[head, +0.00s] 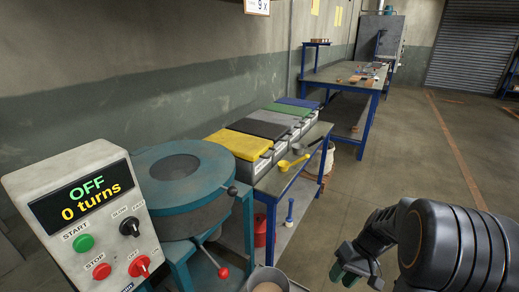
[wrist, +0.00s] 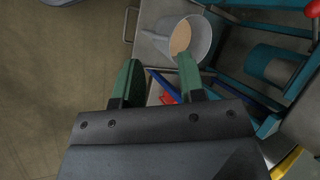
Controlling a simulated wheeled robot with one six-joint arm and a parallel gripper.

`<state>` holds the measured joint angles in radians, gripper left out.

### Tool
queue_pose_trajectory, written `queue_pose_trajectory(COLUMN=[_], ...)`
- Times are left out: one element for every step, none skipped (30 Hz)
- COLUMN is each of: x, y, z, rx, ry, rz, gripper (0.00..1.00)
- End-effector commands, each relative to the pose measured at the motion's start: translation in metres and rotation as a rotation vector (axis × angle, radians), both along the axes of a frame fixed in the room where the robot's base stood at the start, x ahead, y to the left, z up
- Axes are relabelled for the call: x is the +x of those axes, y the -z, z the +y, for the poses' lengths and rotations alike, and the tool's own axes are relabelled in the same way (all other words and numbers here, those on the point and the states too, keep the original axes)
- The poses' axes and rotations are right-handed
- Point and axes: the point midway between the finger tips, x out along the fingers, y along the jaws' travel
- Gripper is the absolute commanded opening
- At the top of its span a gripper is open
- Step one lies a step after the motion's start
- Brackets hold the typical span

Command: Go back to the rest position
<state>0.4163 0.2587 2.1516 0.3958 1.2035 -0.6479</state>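My gripper (head: 350,268) is at the lower right of the head view, out over the floor and to the right of the teal machine. In the wrist view its two green fingers (wrist: 157,80) stand apart with nothing between them. Beyond the fingertips in the wrist view is a grey metal container (wrist: 200,40) with tan material inside. The same container (head: 283,282) shows at the bottom edge of the head view, partly cut off. My gripper is apart from it.
A control box (head: 92,215) reading "OFF 0 turns" stands left, beside the teal machine (head: 185,180) with its red-knobbed lever (head: 223,272). A bench (head: 285,180) holds bins with coloured lids and a yellow scoop (head: 290,162). The floor (head: 430,150) at right is clear.

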Motion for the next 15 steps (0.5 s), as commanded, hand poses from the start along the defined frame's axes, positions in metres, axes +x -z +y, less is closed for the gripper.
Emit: queue_pose_trajectory(x=[-0.004, -0.007, -0.011, -0.014, -0.017, -0.021, -0.024, -0.027, -0.031, -0.034, -0.036, -0.04, -0.042, -0.044, -0.046], y=[-0.052, -0.069, -0.092, -0.108, -0.124, -0.144, -0.157, -0.171, -0.186, -0.197, -0.207, -0.219, -0.227, -0.234, -0.242], z=[0.01, 0.015, 0.021, 0.026, 0.03, 0.035, 0.038, 0.041, 0.045, 0.048, 0.05, 0.053, 0.054, 0.056, 0.058], rx=[-0.077, -0.123, -0.179, -0.219, -0.256, -0.3, -0.332, -0.359, -0.39, -0.41, -0.428, -0.448, -0.461, -0.47, -0.482], ry=[-0.019, -0.022, -0.024, -0.023, -0.021, -0.017, -0.013, -0.009, -0.001, 0.006, 0.012, 0.021, 0.027, 0.032, 0.04], rz=[-0.041, -0.06, -0.092, -0.119, -0.147, -0.186, -0.214, -0.245, -0.285, -0.313, -0.342, -0.376, -0.403, -0.424, -0.453], gripper=[0.37, 0.37, 0.37, 0.37, 0.37, 0.37, 0.37, 0.37, 0.37, 0.37, 0.37, 0.37, 0.37, 0.37, 0.37])
